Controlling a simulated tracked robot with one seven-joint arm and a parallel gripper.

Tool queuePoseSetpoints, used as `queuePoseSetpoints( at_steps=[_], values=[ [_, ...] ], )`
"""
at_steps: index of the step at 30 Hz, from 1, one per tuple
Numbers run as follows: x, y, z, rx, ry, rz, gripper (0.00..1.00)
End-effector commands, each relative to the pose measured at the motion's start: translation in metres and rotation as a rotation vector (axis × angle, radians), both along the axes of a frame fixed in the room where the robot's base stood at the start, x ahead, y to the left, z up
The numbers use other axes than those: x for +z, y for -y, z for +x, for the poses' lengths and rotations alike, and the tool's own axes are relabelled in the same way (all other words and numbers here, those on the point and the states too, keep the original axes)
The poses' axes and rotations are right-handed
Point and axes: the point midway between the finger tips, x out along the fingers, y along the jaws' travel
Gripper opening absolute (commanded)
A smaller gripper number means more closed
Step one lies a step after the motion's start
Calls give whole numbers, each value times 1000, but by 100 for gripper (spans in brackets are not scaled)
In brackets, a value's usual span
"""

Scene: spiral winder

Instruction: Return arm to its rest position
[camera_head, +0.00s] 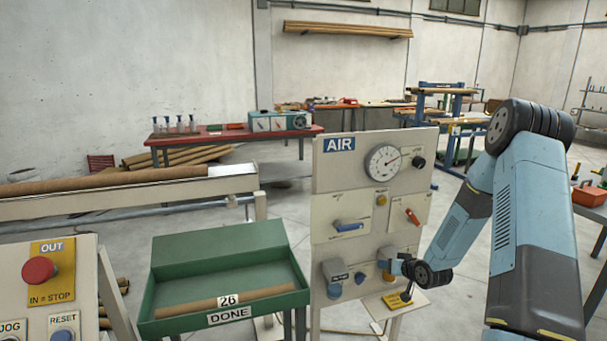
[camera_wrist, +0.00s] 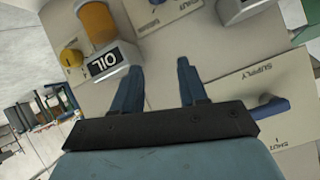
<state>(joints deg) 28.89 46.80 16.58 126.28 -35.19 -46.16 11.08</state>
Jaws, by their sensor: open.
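My gripper (camera_wrist: 160,85) is open and empty in the wrist view, its two fingers apart and pointing at the lower part of the air panel. A blue supply lever (camera_wrist: 268,109) lies to the right of the fingers. In the head view my blue arm reaches from the right toward the lower right of the AIR panel (camera_head: 332,175), with the gripper (camera_head: 403,268) small and partly hidden by the wrist. I cannot tell whether the fingers touch the panel.
A green DONE tray (camera_head: 217,241) holding a brown tube (camera_head: 225,300) stands left of the panel. A control box with a red stop button (camera_head: 40,271) is at the far left. A red-topped bench (camera_head: 222,137) stands behind. Open floor shows right of the panel.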

Motion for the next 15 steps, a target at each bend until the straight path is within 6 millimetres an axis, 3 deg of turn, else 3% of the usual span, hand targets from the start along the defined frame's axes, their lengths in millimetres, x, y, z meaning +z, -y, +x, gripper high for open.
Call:
queuePoseSetpoints(
  at_steps=[1,15],
  values=[
    [16,0,1,3,-9,-35,43],
    [132,7,-27,-38,-134,-284,43]
  ],
)
